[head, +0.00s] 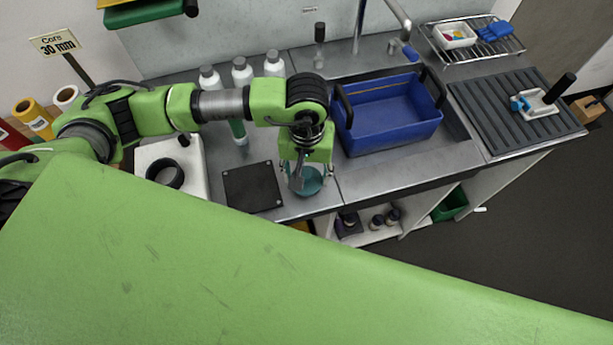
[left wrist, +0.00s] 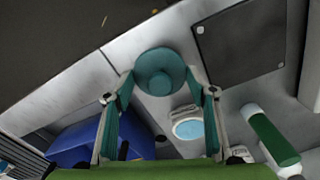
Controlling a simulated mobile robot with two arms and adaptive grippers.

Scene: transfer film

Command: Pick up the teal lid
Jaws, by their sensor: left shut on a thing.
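The teal lid (head: 310,182) is a round disc with a raised centre, at the counter's front edge in the head view. My left gripper (head: 302,176) points down over it and partly covers it. In the left wrist view the lid (left wrist: 159,72) is between the fingertips of my left gripper (left wrist: 158,82), which is shut on it. I cannot tell whether the lid is clear of the counter. My right gripper is not in view.
A dark square plate (head: 252,187) lies left of the lid, and a blue tub (head: 390,122) stands to the right. Several white bottles (head: 242,73) stand behind. A small round container with light blue inside (left wrist: 187,128) and a green bottle (left wrist: 270,137) are near the gripper.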

